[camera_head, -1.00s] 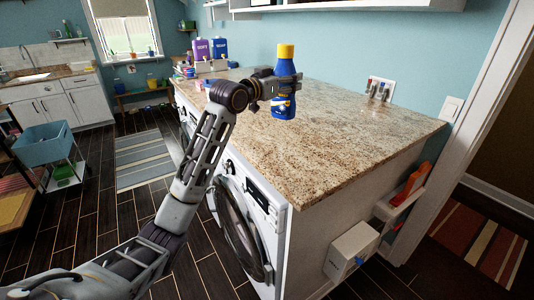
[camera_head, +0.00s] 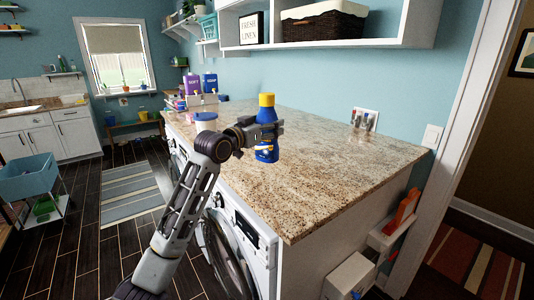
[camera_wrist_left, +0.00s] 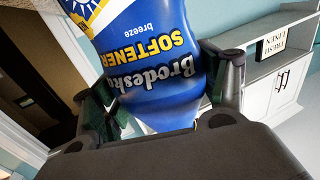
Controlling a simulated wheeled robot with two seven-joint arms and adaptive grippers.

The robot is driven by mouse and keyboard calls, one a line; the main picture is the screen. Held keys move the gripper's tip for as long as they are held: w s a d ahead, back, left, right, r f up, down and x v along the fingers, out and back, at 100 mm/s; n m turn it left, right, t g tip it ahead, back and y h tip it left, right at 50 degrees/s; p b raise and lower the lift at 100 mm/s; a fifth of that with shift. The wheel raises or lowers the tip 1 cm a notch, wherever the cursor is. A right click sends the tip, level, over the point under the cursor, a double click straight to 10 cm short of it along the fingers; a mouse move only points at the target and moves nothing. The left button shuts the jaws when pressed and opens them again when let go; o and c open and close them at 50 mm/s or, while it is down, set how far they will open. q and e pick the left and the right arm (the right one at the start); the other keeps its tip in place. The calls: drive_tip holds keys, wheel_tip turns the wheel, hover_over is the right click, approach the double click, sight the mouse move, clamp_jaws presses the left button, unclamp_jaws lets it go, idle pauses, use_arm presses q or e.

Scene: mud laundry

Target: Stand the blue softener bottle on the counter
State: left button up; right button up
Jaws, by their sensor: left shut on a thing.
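The blue softener bottle (camera_head: 266,150) has a yellow cap and is upright over the granite counter (camera_head: 330,165). My left gripper (camera_head: 268,130) is shut around its middle. In the left wrist view the bottle (camera_wrist_left: 155,65) fills the space between the two fingers, its "Softener" label facing the camera. The bottle's base is close to the counter surface; I cannot tell whether it touches. My right gripper is not in view.
Purple and blue bottles (camera_head: 210,84) stand at the counter's far end, with a blue round lid-like thing (camera_head: 205,116) nearer. Wall outlets (camera_head: 364,119) are behind the counter. Washing machines (camera_head: 240,235) sit under it. The counter right of the bottle is clear.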

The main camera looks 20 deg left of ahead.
sight(261, 150)
use_arm(q)
wheel_tip(261, 150, down, 3)
drive_tip(key=shift+r, duration=0.15)
drive_tip(key=shift+f, duration=0.55)
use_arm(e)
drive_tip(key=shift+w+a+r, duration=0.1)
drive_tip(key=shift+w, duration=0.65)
use_arm(q)
drive_tip(key=shift+f, duration=1.95)
drive_tip(key=o, duration=1.2)
drive_tip(key=shift+f, duration=0.2)
drive_tip(key=shift+c, duration=0.2)
drive_tip(key=o, duration=0.5)
drive_tip(key=shift+c, duration=0.2)
